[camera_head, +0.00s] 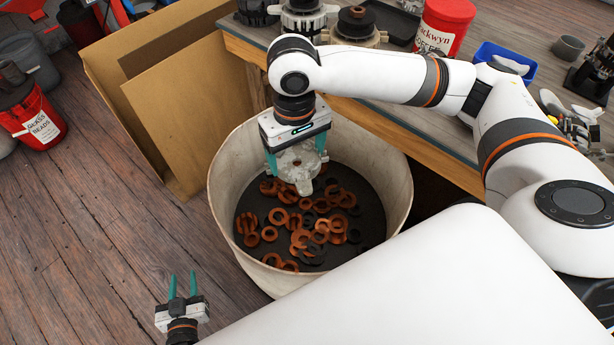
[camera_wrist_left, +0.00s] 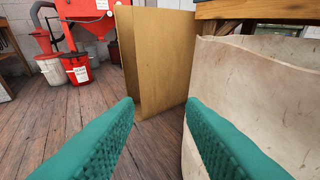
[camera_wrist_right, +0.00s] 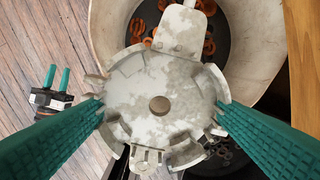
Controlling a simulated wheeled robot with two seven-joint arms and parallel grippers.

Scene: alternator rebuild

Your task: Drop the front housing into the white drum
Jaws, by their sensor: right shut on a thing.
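The front housing (camera_head: 298,164) is a pale grey cast metal piece with lugs and a round centre. My right gripper (camera_head: 297,160) is shut on it and holds it over the open white drum (camera_head: 390,165), within its rim as seen from the head. In the right wrist view the housing (camera_wrist_right: 165,105) sits between the two green fingers, with the drum behind it. The drum holds several rusty and dark rings (camera_head: 300,225) on a dark bottom. My left gripper (camera_head: 181,284) is open and empty, low at the left, outside the drum. Its fingers stand apart in the left wrist view (camera_wrist_left: 160,125).
A cardboard piece (camera_head: 180,105) stands against the drum's left back side. The workbench (camera_head: 410,135) edge runs behind and right of the drum, with a red tub (camera_head: 443,25) and parts on it. A red bucket (camera_head: 35,120) stands far left. The wooden floor at left is clear.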

